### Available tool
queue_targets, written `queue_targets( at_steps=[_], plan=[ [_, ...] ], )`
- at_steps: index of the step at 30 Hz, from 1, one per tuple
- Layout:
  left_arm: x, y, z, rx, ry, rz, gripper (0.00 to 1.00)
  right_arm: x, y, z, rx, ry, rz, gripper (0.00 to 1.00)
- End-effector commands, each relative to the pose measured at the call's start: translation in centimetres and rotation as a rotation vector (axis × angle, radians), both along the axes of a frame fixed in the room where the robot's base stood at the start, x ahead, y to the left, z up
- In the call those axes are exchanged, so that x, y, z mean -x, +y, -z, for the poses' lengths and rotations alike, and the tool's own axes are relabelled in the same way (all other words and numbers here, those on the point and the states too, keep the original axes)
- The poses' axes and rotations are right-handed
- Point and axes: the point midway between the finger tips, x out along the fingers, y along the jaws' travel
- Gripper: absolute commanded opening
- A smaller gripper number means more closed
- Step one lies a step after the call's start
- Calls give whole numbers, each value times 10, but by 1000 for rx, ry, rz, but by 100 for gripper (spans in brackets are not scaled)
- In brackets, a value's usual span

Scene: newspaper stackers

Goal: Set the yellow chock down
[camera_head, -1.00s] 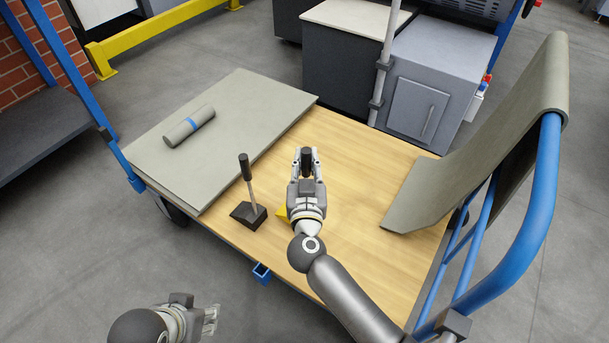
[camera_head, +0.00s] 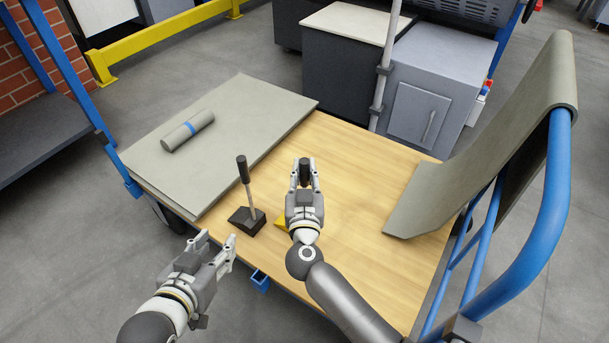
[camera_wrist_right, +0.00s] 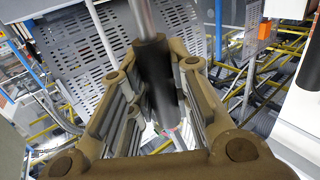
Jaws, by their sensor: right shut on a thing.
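The yellow chock (camera_head: 281,220) shows only as a small yellow patch beside my right gripper, which hides most of it. I cannot tell whether its base touches the wooden deck (camera_head: 355,190). My right gripper (camera_head: 304,166) is shut on the chock's black handle grip (camera_head: 304,176). In the right wrist view the black grip (camera_wrist_right: 157,80) and its metal rod lie between the fingers. My left gripper (camera_head: 220,238) is open and empty near the cart's front edge, below a black chock (camera_head: 246,220) with an upright handle.
A curved grey sheet (camera_head: 480,150) leans on the blue rail (camera_head: 545,220) at right. Grey cabinets (camera_head: 430,90) stand behind.

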Motion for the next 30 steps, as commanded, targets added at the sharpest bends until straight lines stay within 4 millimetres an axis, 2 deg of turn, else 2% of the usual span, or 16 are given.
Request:
queue_targets(
  at_steps=[5, 15, 16, 20, 30],
  plan=[
    [-5, -2, -7, 10, -42, 3, 40, -1, 0, 0, -2, -5, 0, 0],
    [-5, -2, -7, 9, -37, 2, 40, -1, 0, 3, 0, -4, 0, 0],
    [-4, -2, -6, 9, -37, 2, 40, 0, 0, 5, 1, 0, 0, 23],
    [-4, -2, -6, 9, -37, 2, 40, 0, 0, 5, 1, 0, 0, 40],
    [-4, -2, -6, 9, -36, 3, 40, 0, 0, 4, -1, -1, 0, 41]
  ],
)
